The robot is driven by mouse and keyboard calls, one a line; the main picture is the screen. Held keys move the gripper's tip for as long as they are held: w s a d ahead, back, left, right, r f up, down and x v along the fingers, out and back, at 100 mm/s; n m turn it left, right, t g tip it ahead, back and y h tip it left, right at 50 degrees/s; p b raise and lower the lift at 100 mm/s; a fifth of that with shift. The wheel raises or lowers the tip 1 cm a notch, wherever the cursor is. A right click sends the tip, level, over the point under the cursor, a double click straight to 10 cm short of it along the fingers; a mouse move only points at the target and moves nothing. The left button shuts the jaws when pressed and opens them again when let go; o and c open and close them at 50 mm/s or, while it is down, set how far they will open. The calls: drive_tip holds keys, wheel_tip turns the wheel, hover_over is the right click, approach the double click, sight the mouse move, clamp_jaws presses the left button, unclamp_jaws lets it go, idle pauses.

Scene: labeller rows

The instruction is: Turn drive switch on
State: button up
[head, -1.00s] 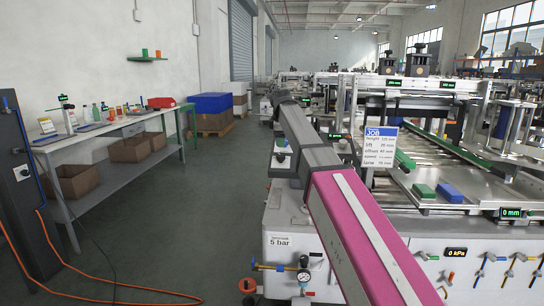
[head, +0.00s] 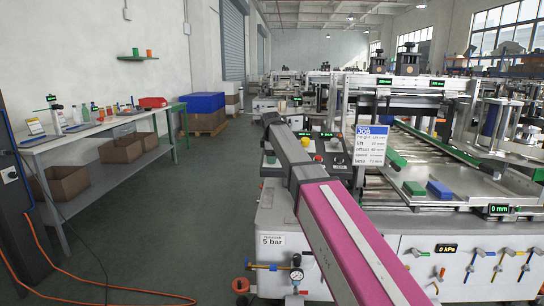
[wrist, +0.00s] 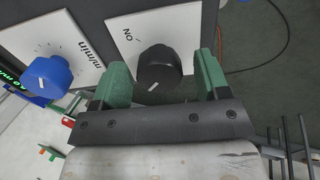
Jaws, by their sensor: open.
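In the wrist view a black round knob (wrist: 159,69) sits on a white plate marked "ON" (wrist: 127,38). A short white line on the knob points toward the lower left, away from the "ON" mark. My gripper (wrist: 166,75) is open, with one green finger to the left of the knob and one to the right. The knob shows between the fingers, and I cannot tell whether either touches it. In the head view the control panel (head: 334,157) stands beside my arm's far end, and my gripper is hidden there.
A blue knob (wrist: 48,76) on a "m/min" plate sits left of the black one, close to the left finger. In the head view a red button (head: 318,157) is on the panel. A workbench (head: 100,128) stands left, with clear floor between.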

drive_tip(key=c, duration=0.9)
drive_tip(key=shift+c, duration=0.2)
drive_tip(key=shift+m, duration=0.3)
drive_tip(key=m, duration=0.3)
drive_tip(key=shift+m, duration=0.4)
drive_tip(key=m, duration=0.9)
drive_tip(key=shift+w, duration=0.1)
drive_tip(key=shift+m, duration=2.2)
